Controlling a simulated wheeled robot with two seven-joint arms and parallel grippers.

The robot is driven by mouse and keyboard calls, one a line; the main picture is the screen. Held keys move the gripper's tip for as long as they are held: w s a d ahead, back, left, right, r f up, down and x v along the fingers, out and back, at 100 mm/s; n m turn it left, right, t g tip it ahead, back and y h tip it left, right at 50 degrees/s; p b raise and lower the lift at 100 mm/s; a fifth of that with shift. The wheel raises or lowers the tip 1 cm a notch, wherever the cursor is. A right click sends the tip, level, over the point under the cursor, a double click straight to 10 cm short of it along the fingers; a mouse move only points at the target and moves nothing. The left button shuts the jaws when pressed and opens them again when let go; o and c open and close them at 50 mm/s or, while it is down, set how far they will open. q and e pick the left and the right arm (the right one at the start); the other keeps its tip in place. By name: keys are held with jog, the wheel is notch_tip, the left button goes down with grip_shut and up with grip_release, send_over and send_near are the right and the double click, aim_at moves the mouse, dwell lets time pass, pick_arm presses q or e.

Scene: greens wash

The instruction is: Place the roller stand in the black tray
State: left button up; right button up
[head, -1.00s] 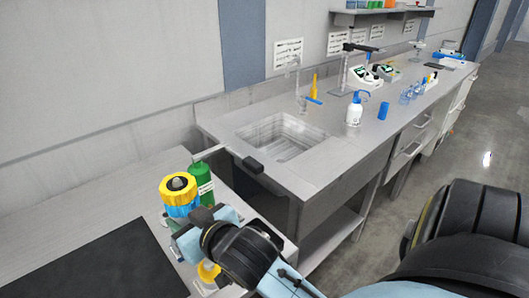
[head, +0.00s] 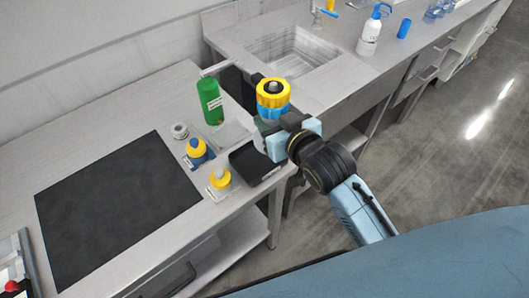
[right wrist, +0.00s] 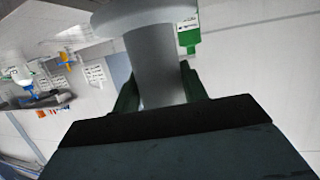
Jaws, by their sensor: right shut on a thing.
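The roller stand (head: 274,95) has a round yellow-and-blue top with a grey knob, seen in the head view. In the right wrist view its grey stem (right wrist: 157,70) runs to a wide round end. My right gripper (head: 268,127) is shut on the stem, its dark green fingers on either side. The black tray (head: 250,172) lies at the table's right edge, partly hidden by the gripper. I cannot tell the gap between them. My left gripper is out of view.
A flat black mat (head: 115,215) covers the table's left. A sink (head: 295,52) lies behind, with a wash bottle (head: 369,35) beyond.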

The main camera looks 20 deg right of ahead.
aim_at(257, 135)
jog(key=a+y+p, duration=0.1)
jog(key=p, duration=0.1)
jog(key=w+a+r+n+y+p, duration=0.1)
jog(key=shift+w+a+n+g+p, duration=0.2)
jog(key=shift+a+n+g+p, duration=0.1)
jog(key=shift+p, duration=0.05)
jog(key=shift+w+a+f+p, duration=0.1)
jog(key=shift+a+f+p, duration=0.2)
jog(key=shift+p, duration=0.1)
notch_tip(257, 135, down, 6)
jog(key=shift+r+b, duration=0.15)
jog(key=shift+b, duration=0.15)
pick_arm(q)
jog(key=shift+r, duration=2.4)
pick_arm(e)
jog(key=shift+f, duration=2.2)
jog(key=shift+f, duration=0.1)
jog(key=shift+f+b, duration=0.1)
jog(key=shift+b, duration=0.25)
jog(key=o, duration=1.2)
